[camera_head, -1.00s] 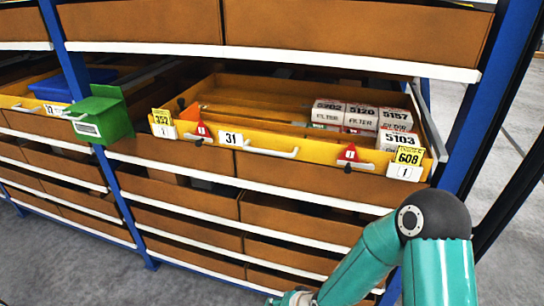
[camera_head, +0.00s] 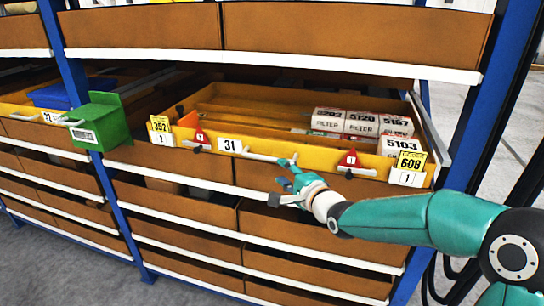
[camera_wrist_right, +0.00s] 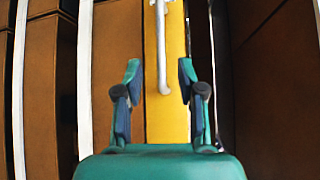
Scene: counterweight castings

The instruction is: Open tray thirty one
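Tray 31 has a yellow front (camera_head: 315,158) with a white "31" label (camera_head: 229,145) and a pale bar handle (camera_head: 262,157). Its inside shows from above, with white filter boxes (camera_head: 361,122) at the right; how far it stands out is hard to tell. My right gripper (camera_head: 287,178) is in front of the tray, near the right end of the handle. In the right wrist view the gripper (camera_wrist_right: 160,72) is open, with the handle (camera_wrist_right: 163,62) between its fingers and gaps on both sides. My left gripper is not in view.
A green bin (camera_head: 96,122) hangs at the blue post left of the tray. Several brown trays fill the rows below. Grey floor is free in front.

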